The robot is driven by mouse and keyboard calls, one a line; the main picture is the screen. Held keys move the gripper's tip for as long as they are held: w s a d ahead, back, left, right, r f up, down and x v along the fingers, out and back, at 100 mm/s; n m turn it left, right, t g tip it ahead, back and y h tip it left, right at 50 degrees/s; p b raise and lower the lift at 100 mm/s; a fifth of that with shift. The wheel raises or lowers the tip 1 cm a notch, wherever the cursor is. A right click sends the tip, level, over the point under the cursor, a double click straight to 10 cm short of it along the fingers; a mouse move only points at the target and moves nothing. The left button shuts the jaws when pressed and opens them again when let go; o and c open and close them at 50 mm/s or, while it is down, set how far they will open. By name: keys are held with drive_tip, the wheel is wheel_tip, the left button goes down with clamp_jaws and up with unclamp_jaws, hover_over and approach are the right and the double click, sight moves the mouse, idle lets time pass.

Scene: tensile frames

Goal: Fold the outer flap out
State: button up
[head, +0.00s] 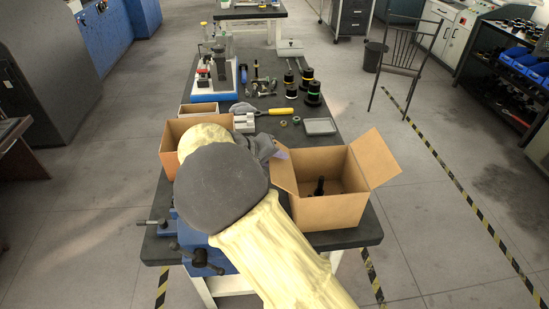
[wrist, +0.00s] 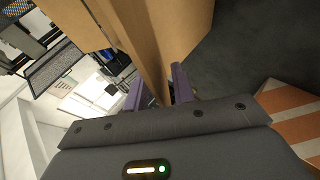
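An open cardboard box (head: 325,207) stands at the near right of the table. Its right flap (head: 374,158) leans outward and up. In the head view my arm hides most of my gripper, and only a bit of a purple finger shows by that flap. In the wrist view my gripper (wrist: 157,74) has its two purple fingers apart, with a cardboard panel (wrist: 151,60) running edge-on between them. A dark gap shows beside the right finger. Whether either finger touches the cardboard is unclear.
A dark part (head: 319,187) stands inside the box. A second cardboard box (head: 172,140) is at the left, partly behind my arm. A grey tray (head: 319,126), black spools (head: 313,93) and a yellow-handled tool (head: 280,111) lie farther back.

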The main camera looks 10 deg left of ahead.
drive_tip(key=shift+a+r, duration=0.1)
drive_tip(key=v, duration=1.7)
drive_tip(key=shift+s+b, duration=0.2)
drive_tip(key=shift+b, duration=0.25)
drive_tip(key=w+d+f+g, duration=0.1)
drive_tip(key=d, duration=0.2)
drive_tip(key=w+d+f+g+p, duration=0.1)
drive_tip(key=d, duration=0.3)
drive_tip(key=w+d+f+g+y, duration=0.1)
drive_tip(key=d, duration=0.3)
drive_tip(key=shift+w+d+f+m+p, duration=0.1)
drive_tip(key=shift+w+m+p, duration=0.2)
drive_tip(key=shift+w, duration=0.05)
drive_tip(key=s+d+f+m+y+p, duration=0.1)
drive_tip(key=s+d, duration=0.3)
drive_tip(key=d, duration=0.4)
drive_tip(key=s+d+f+m+g+y+p, duration=0.1)
drive_tip(key=s+d+m+y+p, duration=0.1)
drive_tip(key=s+d, duration=0.3)
drive_tip(key=s+d+f+m+y+p, duration=0.1)
drive_tip(key=s+d, duration=0.4)
drive_tip(key=d, duration=0.7)
drive_tip(key=shift+d+f+m+g+y+p, duration=0.3)
drive_tip(key=shift+f+m+g+y+p, duration=0.15)
drive_tip(key=shift+y, duration=0.45)
